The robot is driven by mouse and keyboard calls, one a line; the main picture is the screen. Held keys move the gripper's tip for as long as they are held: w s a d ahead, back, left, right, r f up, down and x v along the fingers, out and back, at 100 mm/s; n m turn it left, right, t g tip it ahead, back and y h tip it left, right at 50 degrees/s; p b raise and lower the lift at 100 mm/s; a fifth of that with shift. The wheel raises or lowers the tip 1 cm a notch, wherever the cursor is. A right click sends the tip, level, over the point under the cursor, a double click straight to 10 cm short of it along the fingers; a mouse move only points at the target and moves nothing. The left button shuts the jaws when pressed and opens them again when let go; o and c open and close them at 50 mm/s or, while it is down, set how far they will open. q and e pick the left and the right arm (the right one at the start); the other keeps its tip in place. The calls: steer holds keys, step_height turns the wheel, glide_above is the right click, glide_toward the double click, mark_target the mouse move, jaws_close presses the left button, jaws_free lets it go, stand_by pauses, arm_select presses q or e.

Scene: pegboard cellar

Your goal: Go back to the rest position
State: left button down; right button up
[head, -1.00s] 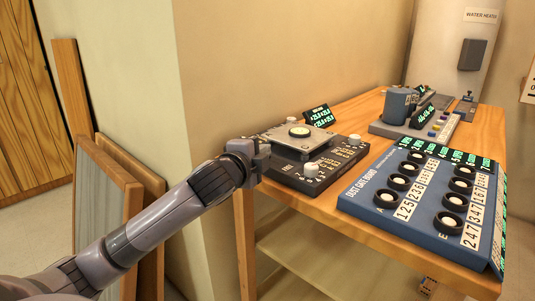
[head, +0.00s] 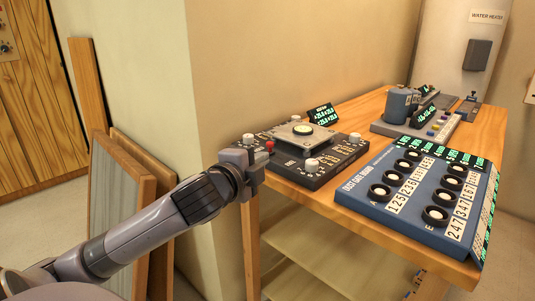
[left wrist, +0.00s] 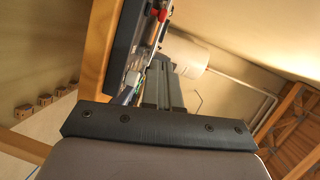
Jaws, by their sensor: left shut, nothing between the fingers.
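My left arm comes in from the left in the head view. Its gripper (head: 253,170) is at the near left corner of the wooden bench (head: 385,225), beside the dark device with white knobs. The gripper is shut with nothing in it. In the left wrist view the gripper's dark body (left wrist: 160,125) fills the lower middle, with its fingers (left wrist: 163,85) beyond. My right gripper is in neither view.
On the bench are the dark knobbed device (head: 322,172) with a red knob, a blue dust gate board (head: 375,205) and a grey-blue machine (head: 398,105). Framed panels (head: 120,205) lean on the wall at left. A water heater (head: 455,60) stands behind.

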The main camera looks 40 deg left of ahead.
arm_select(q)
steer(key=shift+v, duration=1.65)
steer(key=s+d+f+n+g+h, duration=0.1)
steer(key=d+f+n+g+h, duration=0.15)
steer(key=f, duration=0.65)
steer(key=s+d+f+n+g+h, duration=0.1)
steer(key=s+d+f+n, duration=0.15)
steer(key=f, duration=0.65)
steer(key=s+d+f+n+g+h, duration=0.1)
steer(key=s+d+f+n, duration=0.2)
steer(key=s+d+f, duration=0.4)
steer(key=s+d+f+n+g+h, duration=0.1)
steer(key=s+d+f+n+h, duration=0.1)
steer(key=s+d+f+n, duration=0.5)
step_height(320, 180, up, 9)
steer(key=w+a+m+p, duration=0.1)
steer(key=a+m+p, duration=0.1)
steer(key=p, duration=1.2)
steer(key=shift+w+a+r+m+y, duration=0.15)
steer(key=shift+w+a+m+y, duration=0.25)
steer(key=shift+m, duration=0.4)
steer(key=shift+s+d, duration=0.1)
steer(key=shift+d, duration=0.05)
